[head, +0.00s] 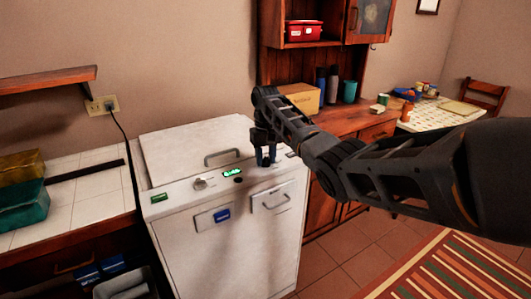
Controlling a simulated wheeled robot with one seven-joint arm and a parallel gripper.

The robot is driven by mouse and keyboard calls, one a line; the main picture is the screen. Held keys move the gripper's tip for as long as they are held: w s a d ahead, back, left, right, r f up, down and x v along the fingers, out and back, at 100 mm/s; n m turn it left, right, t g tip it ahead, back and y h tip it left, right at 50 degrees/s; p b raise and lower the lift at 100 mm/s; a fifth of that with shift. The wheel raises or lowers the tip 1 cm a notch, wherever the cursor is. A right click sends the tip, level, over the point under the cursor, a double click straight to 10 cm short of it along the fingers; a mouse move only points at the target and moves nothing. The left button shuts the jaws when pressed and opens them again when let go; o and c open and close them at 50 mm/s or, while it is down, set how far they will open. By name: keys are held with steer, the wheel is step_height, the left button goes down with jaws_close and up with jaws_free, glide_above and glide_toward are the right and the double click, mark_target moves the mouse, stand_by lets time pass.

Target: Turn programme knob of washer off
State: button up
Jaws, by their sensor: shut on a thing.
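The white washer (222,248) stands below my arm, with its control panel along the top front edge. The panel has a lit green display (232,172) and a pale round knob (200,183) to its left. My gripper (265,160) points down at the panel, right of the display. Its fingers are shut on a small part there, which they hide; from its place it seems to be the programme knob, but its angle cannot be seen. The pale knob on the left is apart from my gripper.
The washer's lid handle (222,156) rises just left of my gripper. A front handle (271,203) sticks out below the panel. A wooden counter with a cardboard box (302,97) stands behind right. A tiled counter (60,190) is at left.

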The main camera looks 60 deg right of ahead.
mark_target(266, 158)
steer(key=n+p, duration=0.1)
steer(key=n, duration=0.4)
steer(key=shift+r+n+p, duration=0.1)
steer(key=shift+n+p, duration=0.2)
steer(key=shift+p, duration=0.1)
steer(key=n, duration=0.5)
steer(key=shift+d+p, duration=0.1)
steer(key=shift+p, duration=0.3)
steer(key=shift+n, duration=0.3)
steer(key=o, duration=1)
steer(key=shift+o, duration=0.2)
step_height(266, 158, up, 8)
steer(key=shift+f+b, duration=0.15)
steer(key=shift+b, duration=0.4)
